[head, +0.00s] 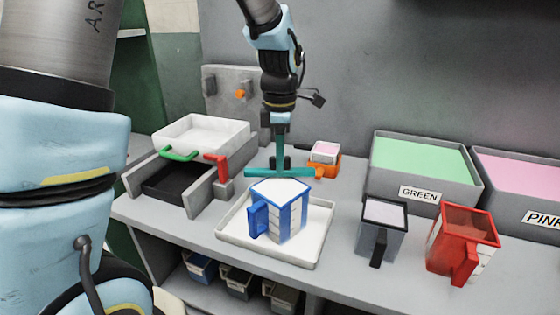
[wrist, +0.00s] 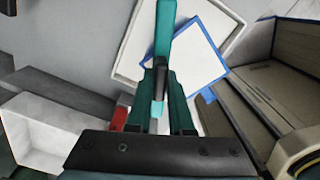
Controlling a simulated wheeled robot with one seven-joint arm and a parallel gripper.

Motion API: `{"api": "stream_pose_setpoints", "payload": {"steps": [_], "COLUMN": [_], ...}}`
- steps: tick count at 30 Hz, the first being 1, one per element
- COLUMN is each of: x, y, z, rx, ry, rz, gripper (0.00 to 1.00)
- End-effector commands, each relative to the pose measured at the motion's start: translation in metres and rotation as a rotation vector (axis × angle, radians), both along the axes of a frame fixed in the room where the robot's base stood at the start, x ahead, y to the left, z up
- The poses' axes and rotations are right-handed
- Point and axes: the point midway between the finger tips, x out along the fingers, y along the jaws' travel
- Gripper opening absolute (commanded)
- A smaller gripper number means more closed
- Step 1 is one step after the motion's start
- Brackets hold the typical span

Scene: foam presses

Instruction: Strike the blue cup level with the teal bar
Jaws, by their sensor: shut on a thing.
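The blue cup (head: 279,220) stands upright in a shallow white tray (head: 226,235), its handle toward the front left. White material fills its top to about the rim. My gripper (head: 280,150) is shut on the teal bar (head: 283,173), which lies crosswise at the back edge of the cup, near rim height. I cannot tell whether the bar touches the rim. In the wrist view the teal bar (wrist: 165,30) passes over one side of the cup's white top (wrist: 190,60), whose blue rim shows beyond it. My gripper (wrist: 164,115) hides part of the cup there.
A press with a white tray (head: 200,130), green handle (head: 178,154) and red handle (head: 217,166) stands left. An orange holder (head: 322,168) is behind the cup. A grey cup (head: 381,228) and red cup (head: 463,243) stand right, before a GREEN bin (head: 425,170) and PINK bin (head: 525,190).

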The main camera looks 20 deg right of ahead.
Motion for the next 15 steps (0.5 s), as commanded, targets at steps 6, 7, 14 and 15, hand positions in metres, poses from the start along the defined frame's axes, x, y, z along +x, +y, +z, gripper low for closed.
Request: {"api": "stream_pose_setpoints", "payload": {"steps": [6, 7, 14, 15], "x": [0.012, 0.014, 0.026, 0.028], "y": [-0.005, -0.006, -0.01, -0.011], "z": [0.0, 0.0, 0.001, 0.0], "rx": [0.0, -0.001, -0.001, 0.0], "ry": [-0.001, -0.001, -0.001, -0.001], "rz": [0.0, 0.0, 0.0, 0.0], "gripper": [0.0, 0.0, 0.0, 0.0]}}
